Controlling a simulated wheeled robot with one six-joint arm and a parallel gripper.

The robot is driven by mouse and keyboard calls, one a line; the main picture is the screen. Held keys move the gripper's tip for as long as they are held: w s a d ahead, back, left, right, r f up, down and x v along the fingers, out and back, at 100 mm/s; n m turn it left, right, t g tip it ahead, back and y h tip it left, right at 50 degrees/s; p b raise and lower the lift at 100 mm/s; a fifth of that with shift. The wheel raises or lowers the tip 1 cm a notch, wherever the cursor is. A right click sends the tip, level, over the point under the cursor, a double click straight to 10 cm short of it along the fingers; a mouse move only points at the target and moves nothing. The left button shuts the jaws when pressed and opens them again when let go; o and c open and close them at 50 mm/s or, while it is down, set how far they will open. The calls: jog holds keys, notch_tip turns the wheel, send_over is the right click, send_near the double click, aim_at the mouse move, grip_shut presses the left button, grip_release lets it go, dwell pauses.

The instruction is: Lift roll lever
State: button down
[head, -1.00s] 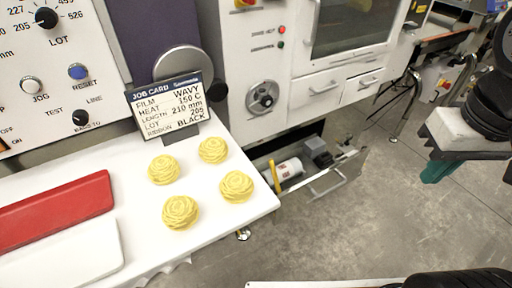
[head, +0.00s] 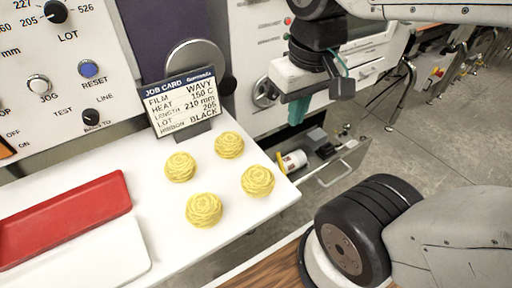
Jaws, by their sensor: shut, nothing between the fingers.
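A round grey disc (head: 193,62) stands behind the job card on the purple panel. A black knob (head: 227,86) sits at its lower right edge; it looks like a lever's end, but the rest of any lever is hidden. My gripper (head: 297,110) hangs at the upper middle, right of the knob and apart from it, with its teal fingers pointing down. The fingers are together and empty. It hides part of the cabinet front and its round dial (head: 265,92).
A job card (head: 182,104) stands below the disc. An open drawer (head: 335,172) juts out at lower right. My arm fills the right side.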

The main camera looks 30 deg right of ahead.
jog(key=w+d+f+m+g, duration=0.1)
jog(key=w+d+f, duration=0.3)
jog(key=w+f, duration=0.45)
jog(key=w+d+f, duration=0.4)
jog(key=w+f, duration=0.1)
jog(key=w, duration=0.7)
jog(key=w+d+f, duration=0.2)
jog(key=f, duration=0.7)
jog(key=w+d+f, duration=0.2)
jog(key=d+f, duration=0.1)
jog(key=f, duration=0.7)
jog(key=w+d+f, duration=0.2)
jog(key=d+f, duration=0.1)
jog(key=f, duration=0.6)
jog(key=shift+f+h, duration=0.3)
jog(key=shift+f, duration=0.05)
jog(key=shift+d, duration=0.1)
jog(key=s+r, duration=0.1)
jog(key=s, duration=0.1)
jog(key=s+r, duration=0.1)
jog(key=s, duration=0.3)
jog(key=shift+s+d+r, duration=0.1)
jog(key=shift+s+r, duration=0.05)
jog(key=shift+r, duration=0.25)
jog(key=shift+r, duration=0.1)
